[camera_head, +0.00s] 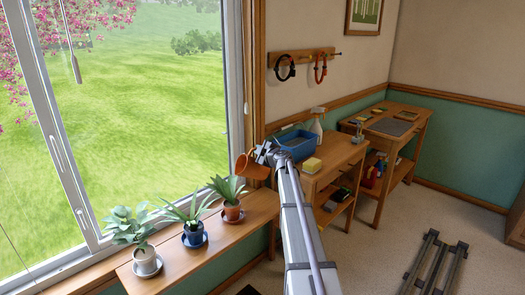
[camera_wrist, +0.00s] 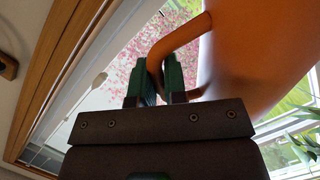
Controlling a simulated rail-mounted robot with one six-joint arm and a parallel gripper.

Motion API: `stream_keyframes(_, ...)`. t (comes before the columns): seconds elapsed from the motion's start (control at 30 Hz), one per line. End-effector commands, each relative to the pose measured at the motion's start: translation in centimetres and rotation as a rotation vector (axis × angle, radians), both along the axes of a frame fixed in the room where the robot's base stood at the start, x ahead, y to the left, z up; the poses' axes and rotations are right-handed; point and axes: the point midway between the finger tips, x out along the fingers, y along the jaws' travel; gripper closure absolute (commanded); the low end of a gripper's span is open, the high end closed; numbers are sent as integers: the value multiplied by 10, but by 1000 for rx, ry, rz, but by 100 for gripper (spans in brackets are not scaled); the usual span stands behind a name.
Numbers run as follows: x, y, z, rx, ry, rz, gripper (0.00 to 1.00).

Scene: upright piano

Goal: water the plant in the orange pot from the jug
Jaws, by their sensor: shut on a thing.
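The orange jug (camera_head: 257,170) is held in the air by my gripper (camera_head: 264,153). In the wrist view the jug (camera_wrist: 255,50) fills the upper right, and the green fingers of my gripper (camera_wrist: 160,90) are shut on its handle. The jug looks tilted, with its left side toward the window. The orange pot (camera_head: 233,212) stands on a saucer at the right end of the row on the window shelf, with a spiky green plant (camera_head: 226,188) in it. The jug is just above and right of this plant in the picture. The inside of the jug is hidden, and no water stream shows.
A blue pot (camera_head: 193,236) and a white pot (camera_head: 147,262) with plants stand left on the same shelf (camera_head: 215,244). The window frame (camera_head: 246,100) is close behind the jug. A table at right holds a blue basin (camera_head: 298,148), a spray bottle (camera_head: 317,124) and a yellow sponge (camera_head: 312,165).

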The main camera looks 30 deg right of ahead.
Motion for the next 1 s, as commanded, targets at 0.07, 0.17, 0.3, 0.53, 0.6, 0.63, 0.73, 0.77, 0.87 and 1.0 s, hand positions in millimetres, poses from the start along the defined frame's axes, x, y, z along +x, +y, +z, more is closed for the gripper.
stream_keyframes(0.07,0,5,9,-38,3,0,100)
stream_keyframes(0.17,1,10,14,-91,8,0,100)
stream_keyframes(0.3,1,10,11,-97,9,0,100)
stream_keyframes(0.53,0,15,19,-164,15,-1,100)
stream_keyframes(0.6,0,15,18,-166,15,-1,100)
stream_keyframes(0.63,0,15,18,-165,15,-1,100)
stream_keyframes(0.73,0,15,18,-165,15,-1,100)
stream_keyframes(0.77,0,15,18,-164,15,-1,100)
stream_keyframes(0.87,0,15,18,-164,15,-1,100)
stream_keyframes(1.0,0,16,18,-164,15,-1,100)
